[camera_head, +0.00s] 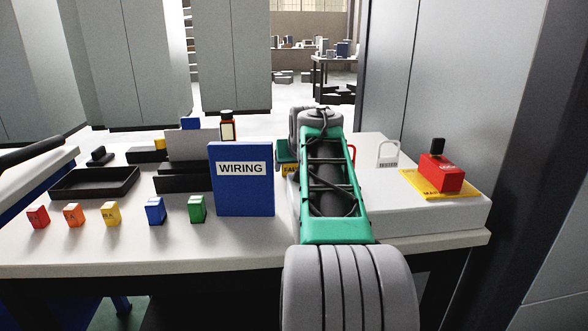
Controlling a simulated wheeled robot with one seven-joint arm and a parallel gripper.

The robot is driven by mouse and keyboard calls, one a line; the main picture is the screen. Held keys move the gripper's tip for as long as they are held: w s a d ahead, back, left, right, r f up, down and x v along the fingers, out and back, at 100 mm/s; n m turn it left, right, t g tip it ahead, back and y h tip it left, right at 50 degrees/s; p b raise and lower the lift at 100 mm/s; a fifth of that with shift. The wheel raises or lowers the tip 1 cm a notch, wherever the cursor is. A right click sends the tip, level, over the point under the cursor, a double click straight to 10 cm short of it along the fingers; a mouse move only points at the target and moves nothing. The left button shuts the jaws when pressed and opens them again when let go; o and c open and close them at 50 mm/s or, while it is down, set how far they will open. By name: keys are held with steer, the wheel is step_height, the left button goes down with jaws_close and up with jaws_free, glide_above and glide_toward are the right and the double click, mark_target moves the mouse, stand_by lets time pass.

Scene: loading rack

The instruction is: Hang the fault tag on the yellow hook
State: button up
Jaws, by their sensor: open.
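A yellow piece with lettering that starts "FA" (290,170) shows just left of my arm, partly covered by it; it looks like the fault tag. A green part sits directly above it, and I cannot tell what that is. I cannot make out the yellow hook. My green and grey arm reaches forward over the table and covers the middle of the view. My gripper is hidden beyond the arm, so its fingers do not show.
A blue WIRING binder (241,188) stands left of my arm. Several small coloured blocks line the front left, before a black tray (95,194). At right, a raised white platform (430,212) bears a white tag (388,150) and a red block (440,174) on a yellow plate.

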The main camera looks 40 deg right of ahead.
steer(key=shift+w+d+f, duration=0.1)
steer(key=shift+w+f, duration=0.15)
steer(key=shift+f, duration=0.05)
steer(key=c, duration=0.8)
step_height(320, 180, up, 10)
steer(key=p, duration=0.9)
steer(key=shift+r, duration=0.25)
steer(key=shift+f, duration=0.2)
